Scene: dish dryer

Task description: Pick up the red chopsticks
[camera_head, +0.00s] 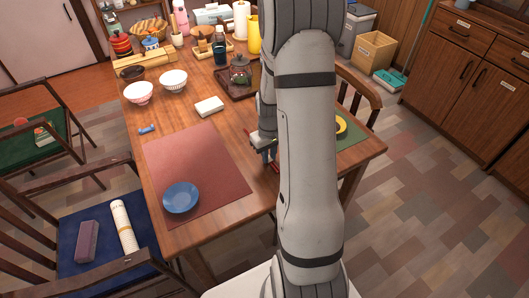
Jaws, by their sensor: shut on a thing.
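My gripper (268,153) is at the right part of the wooden table, low over its top and partly hidden behind my own arm. It is shut on the red chopsticks (275,167), of which only a small red part shows beside the jaws. The rest of them is hidden by the gripper and arm. I cannot tell whether they still touch the table.
A blue plate (181,197) lies on a dark red placemat (196,171) left of my gripper. A green placemat (354,137) with a yellow dish (341,126) is partly hidden right of my arm. Bowls (173,80) and a tray (238,91) stand farther back.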

